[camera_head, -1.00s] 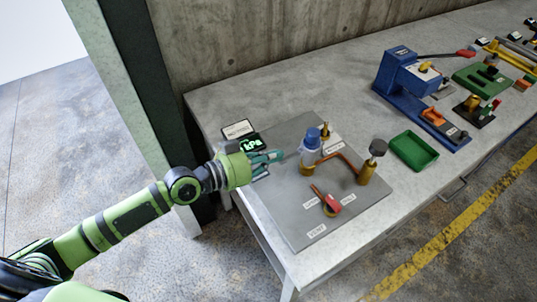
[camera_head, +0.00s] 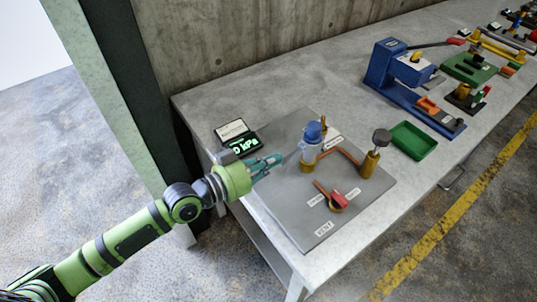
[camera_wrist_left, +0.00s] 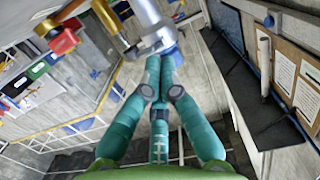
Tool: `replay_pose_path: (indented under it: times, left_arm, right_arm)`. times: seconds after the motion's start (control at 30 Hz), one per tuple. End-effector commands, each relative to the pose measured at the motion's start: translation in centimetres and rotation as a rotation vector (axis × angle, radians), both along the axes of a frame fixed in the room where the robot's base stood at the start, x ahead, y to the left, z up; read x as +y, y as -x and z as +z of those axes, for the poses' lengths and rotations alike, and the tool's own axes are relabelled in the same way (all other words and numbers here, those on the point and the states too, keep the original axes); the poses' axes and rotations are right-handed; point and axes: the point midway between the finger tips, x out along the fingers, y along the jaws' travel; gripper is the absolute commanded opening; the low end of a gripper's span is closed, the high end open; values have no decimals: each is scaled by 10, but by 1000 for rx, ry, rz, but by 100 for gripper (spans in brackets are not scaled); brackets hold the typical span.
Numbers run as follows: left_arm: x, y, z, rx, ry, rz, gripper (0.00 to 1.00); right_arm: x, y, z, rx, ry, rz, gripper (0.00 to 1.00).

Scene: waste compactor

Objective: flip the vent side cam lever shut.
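The vent side cam lever (camera_head: 338,199) is a red handle on an orange-brown pivot, near the VENT label on the grey plate (camera_head: 290,205). A red handle beside brass, apparently this lever, shows at upper left in the left wrist view (camera_wrist_left: 63,42). My left gripper (camera_head: 278,160) is at the plate's left edge, left of and behind the lever and apart from it. Its teal fingertips, also in the left wrist view (camera_wrist_left: 162,58), are drawn together with nothing visible between them. They point toward the clear, blue-capped cylinder (camera_head: 311,150). My right gripper is not in view.
A small display (camera_head: 243,144) reading kPa stands behind my gripper. A brass post with a dark knob (camera_head: 375,155) and a copper-coloured pipe (camera_head: 342,154) stand behind the lever. A green tray (camera_head: 413,141) and blue press (camera_head: 405,75) are farther right. The plate's front left is clear.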

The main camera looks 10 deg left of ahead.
Motion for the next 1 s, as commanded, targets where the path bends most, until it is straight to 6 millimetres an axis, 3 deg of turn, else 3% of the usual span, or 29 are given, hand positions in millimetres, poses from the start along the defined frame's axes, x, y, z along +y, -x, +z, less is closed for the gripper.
replay_pose_path:
  times: [0.1,0.4,1.0]
  left_arm:
    - [0,0,-14,-1,-2,0,0]
    - [-3,-4,-32,-1,-1,0,0]
    - [-8,-8,-43,1,-1,0,0]
  right_arm:
    - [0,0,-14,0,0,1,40]
    - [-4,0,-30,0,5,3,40]
    - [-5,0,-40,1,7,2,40]
